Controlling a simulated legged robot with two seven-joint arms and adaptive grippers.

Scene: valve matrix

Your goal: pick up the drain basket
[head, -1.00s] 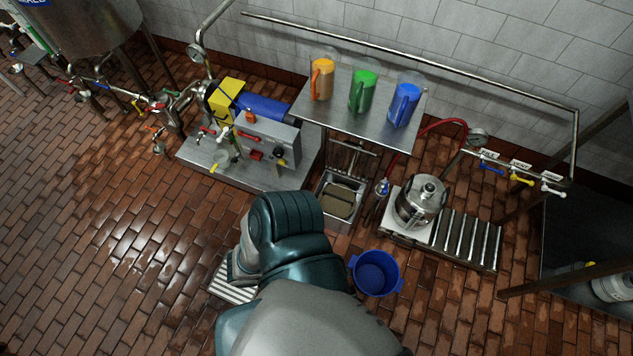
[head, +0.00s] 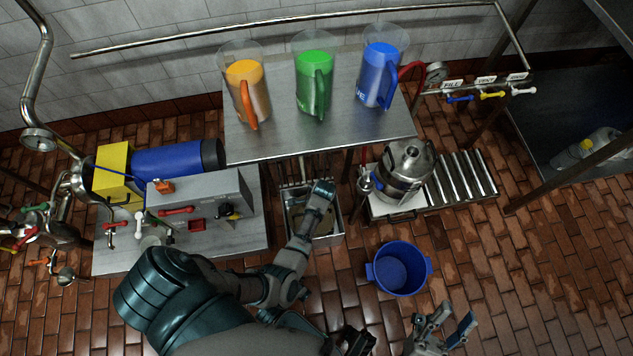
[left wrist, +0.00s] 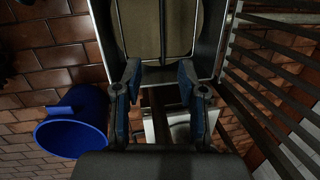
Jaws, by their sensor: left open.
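The drain basket (head: 325,222) sits in the square steel drain box under the front of the steel table. In the left wrist view its olive mesh bottom (left wrist: 136,30) shows at the top, with a thin bar across it. My left arm reaches over the box in the head view, and its hand partly hides the basket. In the left wrist view my left gripper (left wrist: 160,72) is open, with its two blue-lined fingers apart at the basket's near edge and nothing held between them. My right gripper (head: 455,315) is open and empty at the bottom of the head view.
A blue bucket (head: 399,270) stands on the brick floor right of the box. A steel pot (head: 404,168) and a roller rack (head: 463,178) are behind it. The table (head: 280,140) carries three pitchers. A pump unit (head: 205,195) stands at left. Floor at lower right is clear.

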